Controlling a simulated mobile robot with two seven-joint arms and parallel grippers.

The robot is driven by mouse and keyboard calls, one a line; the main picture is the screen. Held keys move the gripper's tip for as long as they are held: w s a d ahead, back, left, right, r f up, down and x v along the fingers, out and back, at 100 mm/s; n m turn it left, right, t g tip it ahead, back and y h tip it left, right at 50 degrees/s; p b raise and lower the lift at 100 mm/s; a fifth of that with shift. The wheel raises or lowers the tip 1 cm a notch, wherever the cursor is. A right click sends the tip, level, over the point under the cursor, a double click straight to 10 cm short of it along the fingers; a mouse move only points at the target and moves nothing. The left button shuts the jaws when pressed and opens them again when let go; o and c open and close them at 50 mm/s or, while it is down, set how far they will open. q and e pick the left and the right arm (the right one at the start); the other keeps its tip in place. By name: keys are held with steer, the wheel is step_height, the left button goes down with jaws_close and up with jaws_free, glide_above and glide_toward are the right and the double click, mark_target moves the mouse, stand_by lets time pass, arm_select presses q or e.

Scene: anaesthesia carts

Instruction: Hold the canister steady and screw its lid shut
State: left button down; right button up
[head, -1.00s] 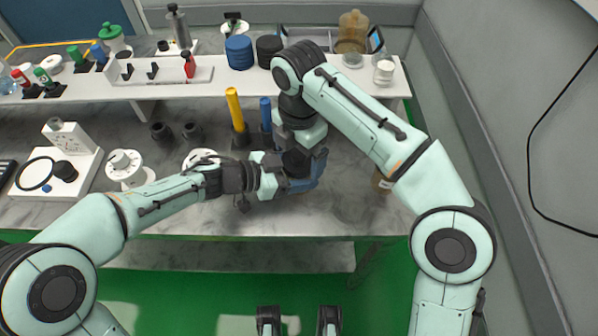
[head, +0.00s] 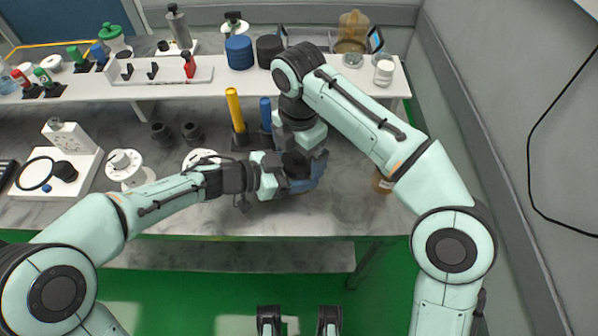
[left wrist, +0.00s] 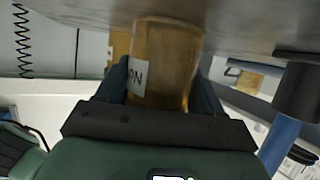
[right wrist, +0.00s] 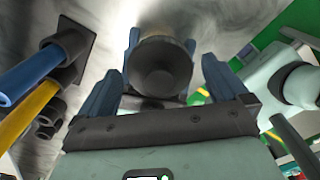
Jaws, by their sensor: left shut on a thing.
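The canister (left wrist: 168,65) is amber and see-through, with a white label ending in "ON". It is between the blue fingers of my left gripper (head: 302,186), which is shut on it, close to the worktop. The round dark lid (right wrist: 158,72) shows in the right wrist view, over the canister's mouth; how far it is screwed on cannot be told. My right gripper (right wrist: 168,72) is above it, its fingers open on either side, with a gap at the right finger. In the head view the grippers and arms hide the canister and lid.
Another amber jar (head: 382,182) stands right of the grippers, partly behind my right arm. A yellow post (head: 235,110) and a blue post (head: 266,115) stand just behind them. A raised white shelf (head: 215,85) with several containers runs along the back. The front worktop is clear.

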steer(key=shift+r, duration=0.1)
steer(key=shift+r, duration=3.65)
arm_select(q)
steer(key=shift+c, duration=0.3)
jaws_free()
steer(key=p+v, duration=0.3)
steer(key=v, duration=1)
steer(key=shift+a+r+p, duration=0.15)
steer(key=shift+a+p, duration=0.05)
steer(key=shift+p, duration=0.15)
arm_select(e)
steer(key=shift+r, duration=2)
